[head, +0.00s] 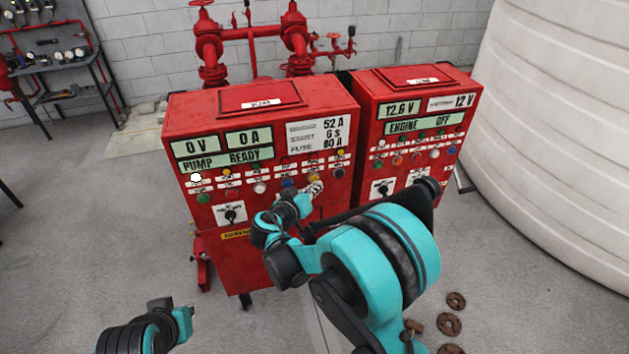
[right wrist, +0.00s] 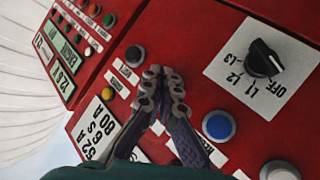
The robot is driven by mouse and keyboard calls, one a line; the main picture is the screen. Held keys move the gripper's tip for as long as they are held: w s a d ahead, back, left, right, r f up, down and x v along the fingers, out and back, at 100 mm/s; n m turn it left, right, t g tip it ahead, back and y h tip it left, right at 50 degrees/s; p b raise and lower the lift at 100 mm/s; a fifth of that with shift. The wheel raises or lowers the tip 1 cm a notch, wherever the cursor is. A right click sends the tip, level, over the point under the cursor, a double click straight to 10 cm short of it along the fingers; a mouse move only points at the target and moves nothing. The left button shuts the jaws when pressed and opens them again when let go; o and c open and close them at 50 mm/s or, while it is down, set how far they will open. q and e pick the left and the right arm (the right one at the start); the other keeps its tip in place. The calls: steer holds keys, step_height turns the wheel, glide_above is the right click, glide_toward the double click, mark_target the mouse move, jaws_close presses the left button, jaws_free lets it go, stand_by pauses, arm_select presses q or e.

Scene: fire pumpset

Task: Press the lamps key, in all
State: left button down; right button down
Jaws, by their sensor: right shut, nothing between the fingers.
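The left red pump cabinet (head: 260,215) has a lower row of keys: green (head: 203,198), red (head: 231,193), white (head: 260,187), blue (head: 288,182), yellow (head: 314,177) and black (head: 339,172). Their labels are too small to read, so I cannot tell which is the lamps key. My right gripper (head: 317,187) is shut and empty, its tips at the panel by the yellow key. In the right wrist view the fingertips (right wrist: 161,72) lie between the black key (right wrist: 134,55) and the blue key (right wrist: 218,125). The fingers hide the yellow key there; contact is unclear. My left gripper (head: 187,315) is low at bottom left.
Above the keys are small lamps, one bright white (head: 195,177), and displays reading PUMP READY (head: 220,160). A rotary switch (head: 231,213) sits below. A second red cabinet (head: 425,165) stands at right, beside a white tank (head: 560,130). Red pipes (head: 250,35) rise behind.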

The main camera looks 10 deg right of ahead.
steer(key=shift+w, duration=0.55)
stand_by(0.6)
steer(key=shift+s, duration=0.2)
steer(key=shift+s+b, duration=0.3)
steer(key=shift+s, duration=0.4)
steer(key=shift+s+d, duration=0.1)
steer(key=shift+s, duration=2.4)
steer(key=shift+b, duration=0.3)
